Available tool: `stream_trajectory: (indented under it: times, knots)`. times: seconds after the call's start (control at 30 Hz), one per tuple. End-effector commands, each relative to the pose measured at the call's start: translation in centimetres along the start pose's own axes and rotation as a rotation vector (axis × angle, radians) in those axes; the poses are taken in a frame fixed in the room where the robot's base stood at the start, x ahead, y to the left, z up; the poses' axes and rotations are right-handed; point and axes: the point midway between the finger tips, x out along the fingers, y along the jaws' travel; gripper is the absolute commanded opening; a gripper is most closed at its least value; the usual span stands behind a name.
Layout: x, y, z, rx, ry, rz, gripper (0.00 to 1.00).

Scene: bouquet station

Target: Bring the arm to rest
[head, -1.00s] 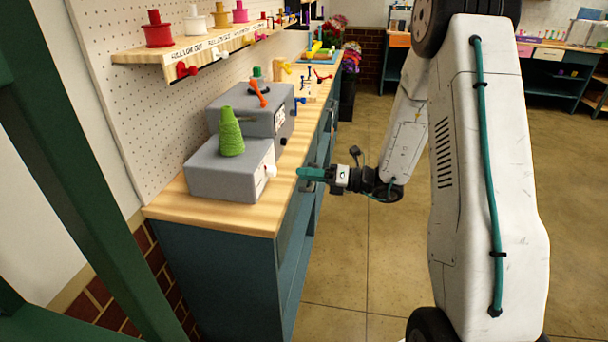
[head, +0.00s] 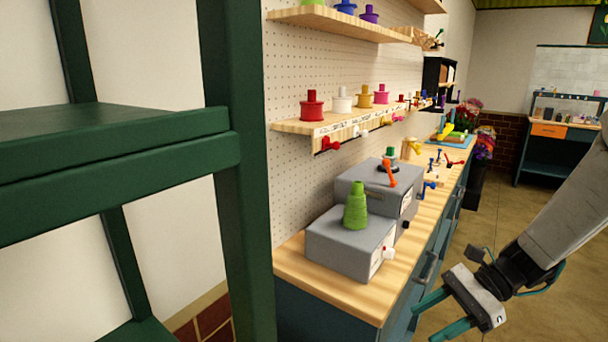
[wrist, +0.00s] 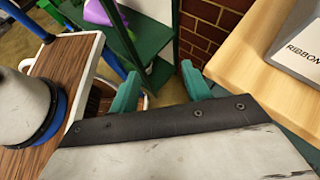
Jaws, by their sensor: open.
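My gripper (head: 442,315) is at the lower right of the head view, beside the front edge of the wooden workbench (head: 345,298). Its two teal fingers are apart with nothing between them. In the wrist view my gripper (wrist: 158,88) also shows open and empty, its fingers over the space between the bench and a green shelf rack (wrist: 148,55). My arm reaches in from the right edge of the head view.
Two grey boxes (head: 340,240) stand on the bench, the nearer with a green cone (head: 356,208) on top. A green rack (head: 235,170) fills the left foreground. Spools line a wall shelf (head: 350,122). Clear floor (head: 492,208) lies right of the bench.

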Motion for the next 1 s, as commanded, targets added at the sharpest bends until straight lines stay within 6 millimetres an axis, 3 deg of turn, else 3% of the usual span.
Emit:
stream_trajectory:
  times: [0.2,0.5,0.8,1.0]
  knots:
    - [-0.9,5.5,3.1,-0.394,0.237,0.247,0.48]
    - [-3.8,11.1,5.7,-0.838,0.53,0.551,0.48]
    - [-6.7,14.4,8.7,-1.129,0.808,0.728,0.48]
    - [-6.8,15.2,10.9,-1.226,0.896,0.712,0.48]
